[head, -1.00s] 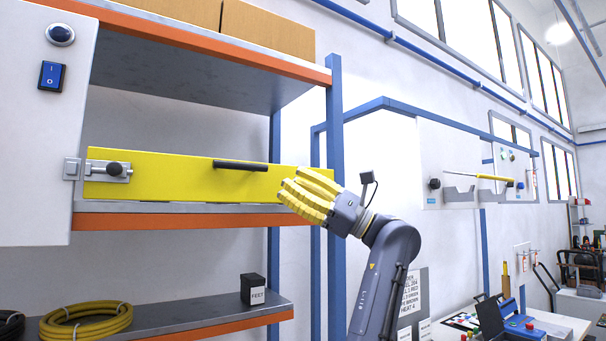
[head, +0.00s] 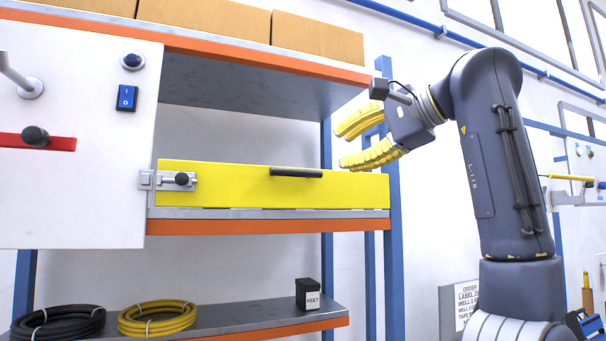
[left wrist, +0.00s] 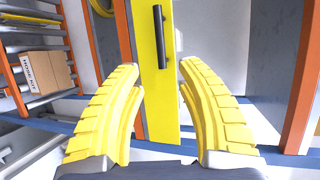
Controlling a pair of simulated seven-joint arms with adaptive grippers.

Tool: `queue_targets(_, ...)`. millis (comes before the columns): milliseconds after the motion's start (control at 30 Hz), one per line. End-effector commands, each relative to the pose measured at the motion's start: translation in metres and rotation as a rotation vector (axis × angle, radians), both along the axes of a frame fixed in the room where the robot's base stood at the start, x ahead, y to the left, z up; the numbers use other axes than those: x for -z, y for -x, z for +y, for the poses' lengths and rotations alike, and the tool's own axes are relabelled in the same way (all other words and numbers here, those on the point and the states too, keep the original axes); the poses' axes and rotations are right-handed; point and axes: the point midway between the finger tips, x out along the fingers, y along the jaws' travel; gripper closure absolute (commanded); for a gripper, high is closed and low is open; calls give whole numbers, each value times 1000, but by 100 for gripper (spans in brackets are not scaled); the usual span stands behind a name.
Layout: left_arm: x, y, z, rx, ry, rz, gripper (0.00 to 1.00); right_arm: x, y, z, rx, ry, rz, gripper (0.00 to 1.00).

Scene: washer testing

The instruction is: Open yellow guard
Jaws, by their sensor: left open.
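The yellow guard (head: 240,190) is a long flat panel across the shelf bay, closed over it. A black bar handle (head: 296,173) is on its upper front. A metal bolt latch with a black knob (head: 182,179) sits at its left end, against the white panel. My left gripper (head: 343,147) is open and empty, with yellow padded fingers, above the guard's right end and apart from it. In the left wrist view, the guard (left wrist: 161,105) and its handle (left wrist: 160,37) appear beyond and between the open fingertips (left wrist: 158,67). My right gripper is not in view.
The white panel (head: 75,205) at left carries a blue switch (head: 127,97) and a red bar with a knob. An orange-edged shelf (head: 250,227) lies below the guard and another above. Blue posts (head: 393,200) stand at right. Coiled hoses (head: 157,318) lie on the lower shelf.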

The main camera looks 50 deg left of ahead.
Motion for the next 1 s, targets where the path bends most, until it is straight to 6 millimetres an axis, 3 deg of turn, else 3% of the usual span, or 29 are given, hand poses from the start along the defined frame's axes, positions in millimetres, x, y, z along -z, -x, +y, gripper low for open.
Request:
queue_targets(600,26,7,105,-3,-1,2,62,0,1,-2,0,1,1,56)
queue_targets(1000,33,9,135,0,-2,2,62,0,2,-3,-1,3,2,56)
